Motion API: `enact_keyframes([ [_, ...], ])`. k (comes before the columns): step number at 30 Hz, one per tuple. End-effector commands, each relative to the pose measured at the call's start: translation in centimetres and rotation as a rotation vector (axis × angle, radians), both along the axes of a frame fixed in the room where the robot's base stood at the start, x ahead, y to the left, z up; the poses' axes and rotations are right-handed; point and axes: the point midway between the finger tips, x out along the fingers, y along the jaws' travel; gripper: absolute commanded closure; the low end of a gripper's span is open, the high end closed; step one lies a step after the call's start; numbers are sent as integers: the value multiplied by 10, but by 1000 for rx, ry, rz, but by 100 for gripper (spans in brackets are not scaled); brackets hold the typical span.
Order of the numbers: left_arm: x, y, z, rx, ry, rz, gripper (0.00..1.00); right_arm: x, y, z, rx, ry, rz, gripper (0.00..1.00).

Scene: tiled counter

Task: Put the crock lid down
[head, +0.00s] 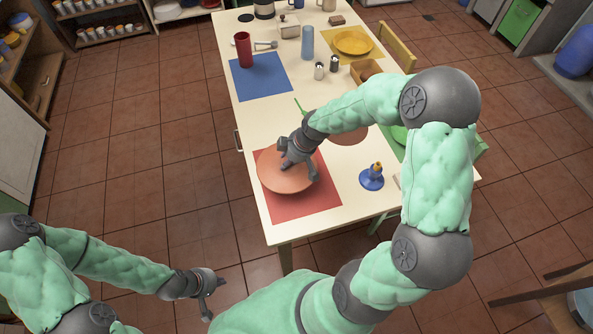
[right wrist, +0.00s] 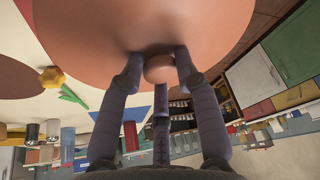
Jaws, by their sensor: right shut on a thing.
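The crock lid (head: 272,178) is a large round terracotta-orange disc over the red mat (head: 312,208) near the table's front end. My right gripper (head: 292,158) is above it. In the right wrist view the lid (right wrist: 90,30) fills the top, and the fingers of my right gripper (right wrist: 157,65) are closed around its round knob (right wrist: 159,69). I cannot tell whether the lid touches the mat. No crock is clearly visible. My left gripper (head: 213,296) is empty, fingers spread, over the floor left of the table.
A blue candle holder (head: 371,178) stands right of the red mat. A brown disc (head: 349,136) lies behind, partly hidden by my right arm. A blue mat (head: 265,84) with a red cup (head: 243,50) is farther back. Bare table (head: 225,110) shows along the left edge.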

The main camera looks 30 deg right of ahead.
Motion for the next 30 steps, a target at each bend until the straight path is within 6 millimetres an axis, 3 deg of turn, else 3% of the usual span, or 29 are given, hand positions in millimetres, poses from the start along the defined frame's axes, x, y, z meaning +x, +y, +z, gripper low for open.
enact_keyframes([
  [3,0,0,-8,0,0,0,100,-3,-12,-15,-1,-2,-4,100],
  [11,0,0,-13,0,0,0,100,-6,-21,-26,-1,-3,-2,100],
  [18,0,0,-29,0,0,0,100,-9,-24,-59,0,0,-1,100],
  [30,0,0,-31,0,0,0,100,-8,-25,-63,-2,-3,0,100],
])
